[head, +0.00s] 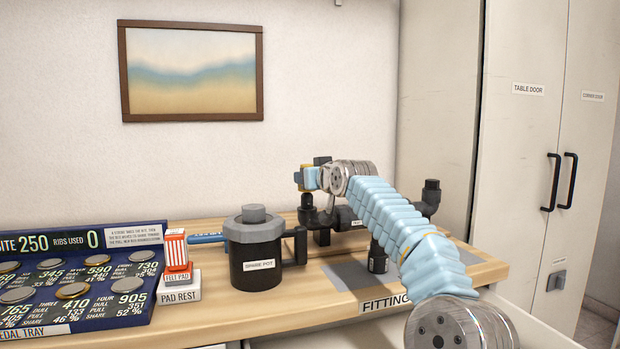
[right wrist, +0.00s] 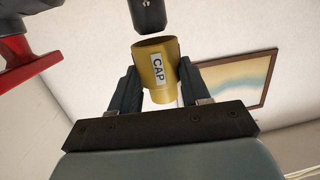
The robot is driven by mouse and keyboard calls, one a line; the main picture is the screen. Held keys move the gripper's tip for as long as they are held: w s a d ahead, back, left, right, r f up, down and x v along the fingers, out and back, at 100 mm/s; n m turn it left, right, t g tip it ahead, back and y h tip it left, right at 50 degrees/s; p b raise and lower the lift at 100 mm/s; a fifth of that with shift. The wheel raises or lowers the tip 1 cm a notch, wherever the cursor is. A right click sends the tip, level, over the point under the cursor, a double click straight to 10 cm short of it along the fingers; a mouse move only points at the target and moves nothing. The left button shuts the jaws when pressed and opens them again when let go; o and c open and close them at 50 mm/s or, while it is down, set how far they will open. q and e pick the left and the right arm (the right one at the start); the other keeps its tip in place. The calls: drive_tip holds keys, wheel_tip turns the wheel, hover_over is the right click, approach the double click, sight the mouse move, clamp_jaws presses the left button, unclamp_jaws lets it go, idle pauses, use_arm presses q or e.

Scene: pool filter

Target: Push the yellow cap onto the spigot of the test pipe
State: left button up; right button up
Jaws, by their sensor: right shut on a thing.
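The yellow cap (right wrist: 158,72), labelled CAP, sits between the two dark fingers of my right gripper (right wrist: 158,88), which is shut on it. Its open end faces a dark pipe end (right wrist: 148,14) at the top of the right wrist view, with a visible gap between them. In the head view my right gripper (head: 309,174) is above the left part of the dark test pipe (head: 345,216), and only a little of the cap's yellow shows there. My wrist and arm hide part of the pipe. My left gripper is not in view.
A black spare pot (head: 256,262) stands on the wooden bench left of the pipe. A pad rest (head: 178,287) and a blue medal tray (head: 75,285) are further left. A red handle (right wrist: 25,52) shows in the right wrist view. A tall cabinet (head: 530,140) stands at right.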

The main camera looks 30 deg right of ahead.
sight(309, 194)
drive_tip(key=shift+f+b, duration=1.95)
drive_tip(key=shift+f, duration=0.35)
drive_tip(key=o, duration=1.2)
drive_tip(key=shift+s, duration=0.3)
drive_tip(key=b+v, duration=0.2)
drive_tip(key=v, duration=0.1)
drive_tip(key=shift+s+a+r+b, duration=0.1)
drive_tip(key=shift+s+b, duration=0.35)
drive_tip(key=shift+s, duration=0.2)
drive_tip(key=shift+r, duration=0.1)
